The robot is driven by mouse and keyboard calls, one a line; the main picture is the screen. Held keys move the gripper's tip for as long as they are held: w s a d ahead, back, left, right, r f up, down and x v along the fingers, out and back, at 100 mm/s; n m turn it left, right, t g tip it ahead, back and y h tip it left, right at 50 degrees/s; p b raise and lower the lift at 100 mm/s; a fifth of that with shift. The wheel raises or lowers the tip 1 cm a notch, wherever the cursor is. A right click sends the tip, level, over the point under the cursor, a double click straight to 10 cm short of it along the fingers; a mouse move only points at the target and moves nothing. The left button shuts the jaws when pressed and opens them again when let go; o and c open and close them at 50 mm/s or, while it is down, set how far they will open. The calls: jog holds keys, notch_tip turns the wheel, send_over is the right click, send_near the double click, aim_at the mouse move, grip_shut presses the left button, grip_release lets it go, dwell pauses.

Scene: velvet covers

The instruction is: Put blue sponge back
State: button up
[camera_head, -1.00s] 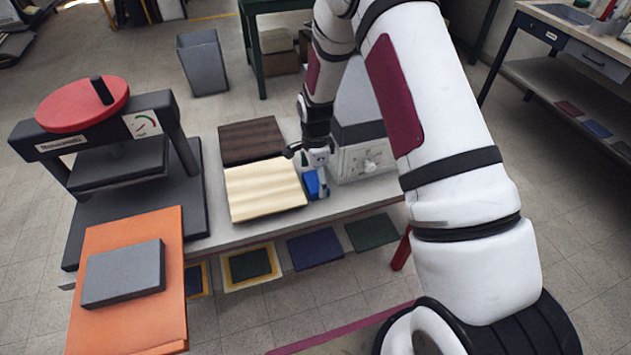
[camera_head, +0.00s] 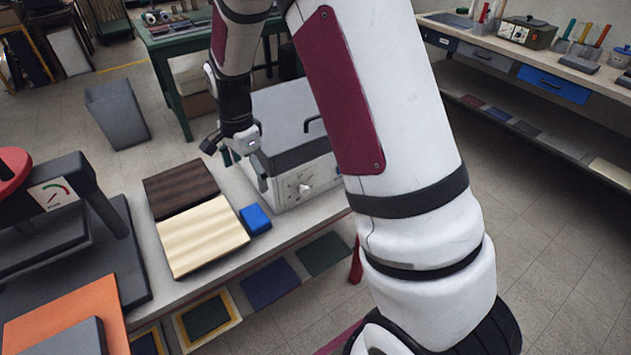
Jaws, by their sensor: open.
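The blue sponge (camera_head: 256,219) lies on the grey table (camera_head: 283,227), just right of the cream board and in front of the grey box-shaped device. My gripper (camera_head: 246,172) is above and behind the sponge, near the left front corner of the device. Its fingers point down, are apart and hold nothing. The gripper and sponge are not touching.
A cream board (camera_head: 202,236) and a dark wooden board (camera_head: 180,190) lie left of the sponge. The grey device with a dial (camera_head: 301,186) stands close to my gripper. A heat press (camera_head: 60,215) stands at left. Coloured pieces lie on a lower shelf.

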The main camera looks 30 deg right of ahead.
jog(key=s+r+n+t, duration=0.2)
jog(key=s+r+n, duration=0.6)
jog(key=s+r, duration=0.75)
jog(key=s+r+n, duration=0.2)
jog(key=s+n, duration=0.2)
jog(key=s, duration=0.3)
jog(key=s+r+n+t, duration=0.1)
jog(key=s+r+n, duration=0.2)
jog(key=s, duration=0.5)
jog(key=shift+d+r+n+t, duration=0.15)
jog(key=shift+n+t, duration=0.15)
jog(key=shift+n, duration=0.2)
jog(key=shift+w, duration=0.1)
